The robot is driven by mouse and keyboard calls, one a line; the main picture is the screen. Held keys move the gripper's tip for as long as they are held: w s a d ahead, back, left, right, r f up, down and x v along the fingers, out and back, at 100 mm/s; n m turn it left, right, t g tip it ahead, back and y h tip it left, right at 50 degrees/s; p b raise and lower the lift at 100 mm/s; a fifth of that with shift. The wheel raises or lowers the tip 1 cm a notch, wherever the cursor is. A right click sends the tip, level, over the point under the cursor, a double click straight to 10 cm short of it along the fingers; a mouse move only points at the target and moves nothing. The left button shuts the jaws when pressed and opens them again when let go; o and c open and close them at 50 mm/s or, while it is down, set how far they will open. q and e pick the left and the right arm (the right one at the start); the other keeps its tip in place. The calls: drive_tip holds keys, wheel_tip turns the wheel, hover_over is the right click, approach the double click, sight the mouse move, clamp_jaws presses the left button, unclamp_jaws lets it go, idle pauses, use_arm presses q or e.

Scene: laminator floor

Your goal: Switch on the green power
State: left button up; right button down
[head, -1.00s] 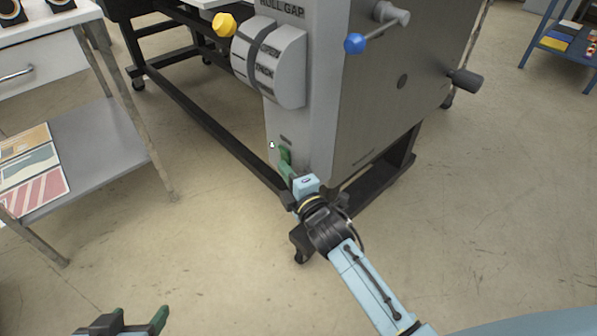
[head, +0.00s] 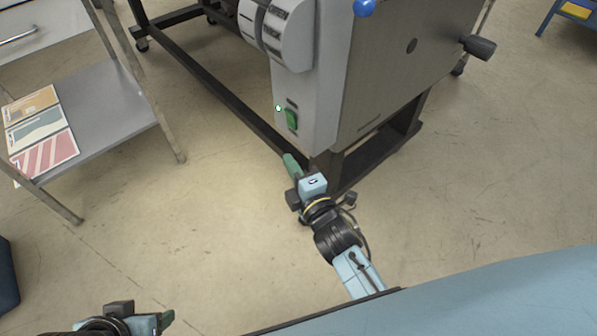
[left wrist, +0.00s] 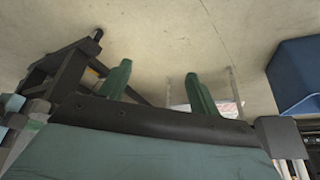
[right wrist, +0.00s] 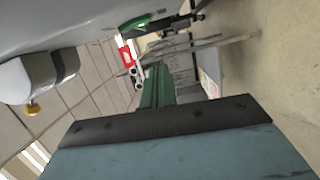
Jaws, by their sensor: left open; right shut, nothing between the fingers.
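The green power switch (head: 291,119) is on the lower front face of the grey laminator (head: 310,100). A small green light (head: 278,108) glows beside it, up and to the left. My right gripper (head: 291,165) is shut and empty, below the switch and apart from it in the head view. Its shut green fingers show in the right wrist view (right wrist: 157,87), with a green glossy part (right wrist: 135,24) on the grey machine wall above them. My left gripper (left wrist: 158,85) is open and empty over the floor; it shows in part at the head view's bottom left (head: 145,318).
A metal side table (head: 105,110) with coloured prints (head: 40,130) on its lower shelf stands at the left. The laminator's dark frame (head: 215,80) runs along the floor. A dark knob (head: 479,46) sticks out at the right. Open floor lies between table and machine.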

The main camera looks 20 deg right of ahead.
use_arm(q)
drive_tip(key=shift+s+a+f+g+p, duration=0.3)
drive_tip(key=shift+s+a+f+g, duration=0.1)
drive_tip(key=shift+s+f+g, duration=0.3)
use_arm(e)
drive_tip(key=shift+s+d, duration=0.15)
drive_tip(key=shift+s, duration=0.65)
drive_tip(key=shift+s+d, duration=0.1)
drive_tip(key=shift+s, duration=0.7)
